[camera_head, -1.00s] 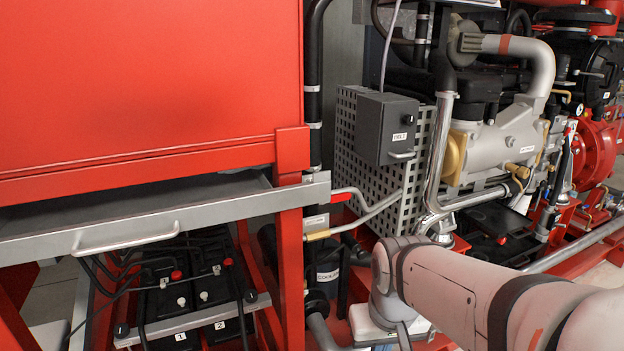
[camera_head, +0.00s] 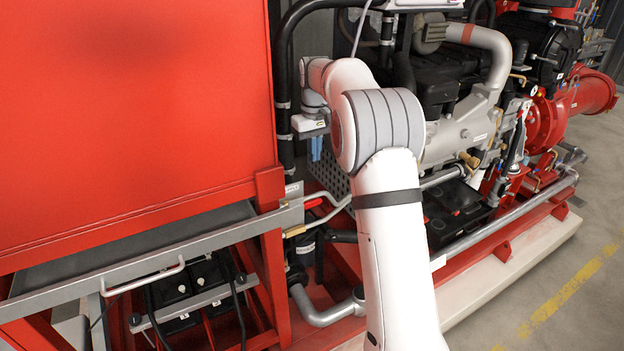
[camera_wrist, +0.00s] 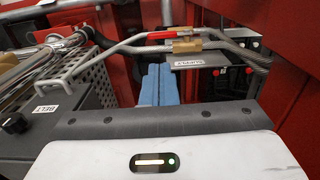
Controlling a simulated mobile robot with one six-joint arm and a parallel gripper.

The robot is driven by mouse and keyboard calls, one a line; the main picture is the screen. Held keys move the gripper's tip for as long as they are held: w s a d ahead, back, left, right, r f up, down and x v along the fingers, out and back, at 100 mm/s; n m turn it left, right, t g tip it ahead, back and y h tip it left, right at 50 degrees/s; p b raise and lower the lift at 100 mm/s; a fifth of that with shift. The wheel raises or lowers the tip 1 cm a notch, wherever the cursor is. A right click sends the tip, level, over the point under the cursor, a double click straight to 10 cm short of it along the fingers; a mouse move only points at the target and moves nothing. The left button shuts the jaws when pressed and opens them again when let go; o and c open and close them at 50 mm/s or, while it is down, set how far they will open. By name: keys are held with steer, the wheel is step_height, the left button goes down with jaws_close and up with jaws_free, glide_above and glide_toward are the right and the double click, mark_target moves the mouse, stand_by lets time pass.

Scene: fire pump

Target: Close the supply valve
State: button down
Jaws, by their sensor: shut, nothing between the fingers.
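In the head view, the red part (camera_head: 313,204) and a brass fitting (camera_head: 294,231) show by the red frame's corner. My gripper (camera_head: 316,150) is above them, pointing down. Its blue fingers (camera_wrist: 159,84) are together and empty, apart from the red part. I cannot tell the valve's exact position.
A grey box (camera_wrist: 62,118) labelled "BELT" and a perforated guard (camera_wrist: 98,82) stand close on the left in the wrist view. A red panel (camera_wrist: 285,60) is close on the right. A metal tray (camera_head: 160,258) with a handle projects in the head view.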

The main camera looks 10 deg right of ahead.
mark_target(315, 201)
steer(key=shift+w+f, duration=0.1)
stand_by(0.3)
step_height(315, 201, down, 14)
steer(key=p, duration=0.2)
steer(key=shift+p, duration=0.35)
